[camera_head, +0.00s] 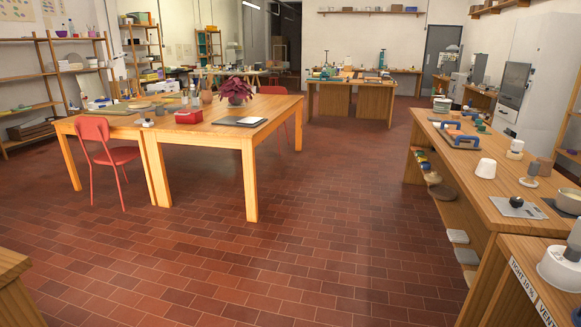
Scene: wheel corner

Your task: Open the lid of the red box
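A small red box (189,116) sits on the wooden table in the left middle of the head view, near the table's front edge. Its top looks closed, but it is too small to tell the lid clearly. Neither of my grippers shows in the view.
The wooden table (250,170) holds a potted plant, bottles and a dark board. A red chair (108,155) stands at its left front. A long workbench (470,185) runs along the right. The tiled floor (300,240) between is clear.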

